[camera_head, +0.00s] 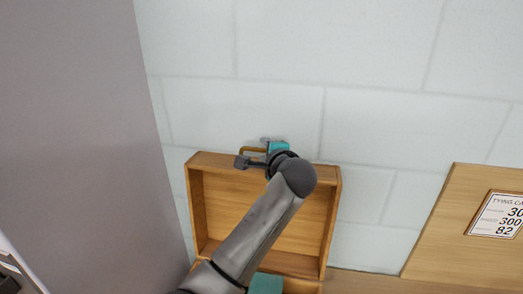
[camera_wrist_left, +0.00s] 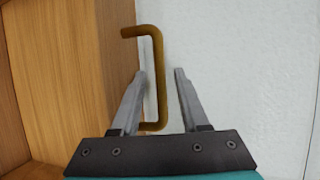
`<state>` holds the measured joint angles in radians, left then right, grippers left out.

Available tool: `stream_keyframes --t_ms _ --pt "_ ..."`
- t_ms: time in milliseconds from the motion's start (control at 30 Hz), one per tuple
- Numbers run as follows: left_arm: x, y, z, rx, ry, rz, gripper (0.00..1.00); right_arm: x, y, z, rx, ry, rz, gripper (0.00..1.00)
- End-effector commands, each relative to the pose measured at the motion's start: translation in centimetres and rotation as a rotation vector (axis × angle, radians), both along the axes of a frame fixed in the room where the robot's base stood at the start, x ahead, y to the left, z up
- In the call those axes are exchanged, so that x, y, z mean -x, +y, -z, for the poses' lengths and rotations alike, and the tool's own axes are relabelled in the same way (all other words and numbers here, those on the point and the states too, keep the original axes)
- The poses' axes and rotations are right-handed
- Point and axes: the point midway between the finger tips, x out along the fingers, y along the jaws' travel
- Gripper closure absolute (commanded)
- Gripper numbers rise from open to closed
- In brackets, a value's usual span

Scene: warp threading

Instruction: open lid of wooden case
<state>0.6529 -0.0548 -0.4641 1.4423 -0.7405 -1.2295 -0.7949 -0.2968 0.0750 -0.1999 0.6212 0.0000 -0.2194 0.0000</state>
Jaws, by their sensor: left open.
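The wooden case's lid (camera_head: 265,203) stands raised, roughly upright, in front of the pale wall, its hollow inner side facing me. A brass-coloured handle (camera_head: 250,151) sticks out at its top edge. My left gripper (camera_head: 268,141) is at that edge beside the handle. In the left wrist view, its fingers (camera_wrist_left: 160,75) are open, and the bar of the handle (camera_wrist_left: 158,80) shows between them, with a gap on each side. The lid's wood (camera_wrist_left: 65,70) fills the left of that view. My left arm hides part of the lid and the case's lower part. My right gripper is not in view.
The pale block wall (camera_head: 300,50) is close behind the lid. A grey panel (camera_head: 70,120) rises on the left. On the right, a wooden board (camera_head: 440,240) carries a white printed card (camera_head: 497,216). A strip of wooden surface (camera_head: 370,285) shows at the bottom right.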

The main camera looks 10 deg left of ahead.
Motion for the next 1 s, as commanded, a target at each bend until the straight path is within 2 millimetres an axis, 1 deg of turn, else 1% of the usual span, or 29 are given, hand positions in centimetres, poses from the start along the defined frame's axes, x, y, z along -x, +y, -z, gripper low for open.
stream_keyframes --t_ms 200,600,1000 --pt "-0.01 -0.04 -0.06 0.000 -0.001 0.001 0.55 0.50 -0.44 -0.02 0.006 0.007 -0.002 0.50" --pt "-0.01 -0.02 -0.02 0.000 0.000 0.001 1.00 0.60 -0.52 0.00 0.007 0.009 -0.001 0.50" --pt "-0.01 -0.01 -0.01 0.000 0.000 0.000 1.00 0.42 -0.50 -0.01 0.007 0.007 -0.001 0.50"
